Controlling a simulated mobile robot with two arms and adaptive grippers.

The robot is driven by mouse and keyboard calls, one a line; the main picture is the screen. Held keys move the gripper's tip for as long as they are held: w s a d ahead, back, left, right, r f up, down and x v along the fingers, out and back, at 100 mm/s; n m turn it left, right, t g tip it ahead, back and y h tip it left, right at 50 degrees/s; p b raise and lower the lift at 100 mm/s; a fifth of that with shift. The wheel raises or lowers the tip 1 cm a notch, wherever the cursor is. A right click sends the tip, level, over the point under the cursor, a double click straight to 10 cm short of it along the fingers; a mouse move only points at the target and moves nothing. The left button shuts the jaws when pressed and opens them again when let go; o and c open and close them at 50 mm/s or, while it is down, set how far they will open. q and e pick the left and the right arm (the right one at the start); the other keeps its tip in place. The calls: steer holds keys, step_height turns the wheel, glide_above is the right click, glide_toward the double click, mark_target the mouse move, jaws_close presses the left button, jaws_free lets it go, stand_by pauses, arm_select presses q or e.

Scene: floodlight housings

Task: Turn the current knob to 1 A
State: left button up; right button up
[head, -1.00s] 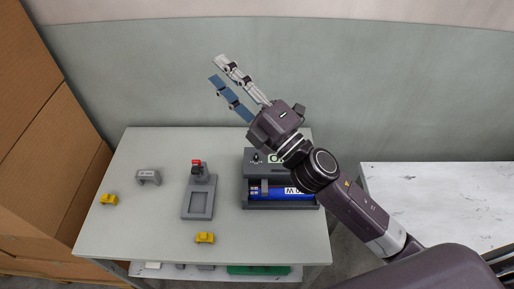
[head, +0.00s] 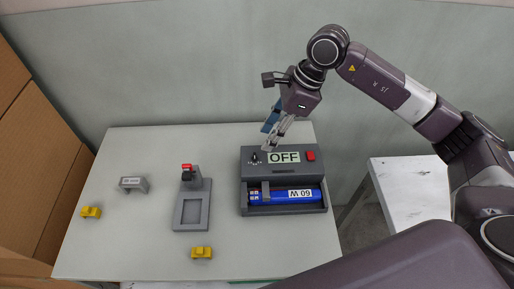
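The grey power unit (head: 326,207) stands at the right of the table, with a display (head: 284,157) reading OFF. The small dark current knob (head: 254,158) is at the left of its top panel, with tiny marks around it. The marks are too small to read, so I cannot tell its setting. My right gripper (head: 266,140) points down from above, just up and right of the knob. Its blue and grey fingers look apart, with nothing between them. I cannot tell its exact height over the panel. My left gripper is out of view.
A red button (head: 310,155) is right of the display. A blue cylinder marked 60 W (head: 290,196) lies in the unit's front bay. A grey stand with a red top (head: 193,203), a grey bracket (head: 133,184) and yellow pieces (head: 201,252) (head: 91,212) are on the table (head: 140,250).

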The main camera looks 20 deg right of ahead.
mark_target(256, 155)
steer(key=shift+f, duration=0.4)
steer(key=p+x, duration=0.1)
steer(key=x, duration=0.5)
steer(key=shift+a+f+p, duration=0.2)
steer(key=shift+f+p, duration=0.1)
steer(key=shift+f, duration=0.05)
steer(key=shift+c, duration=0.7)
jaws_close()
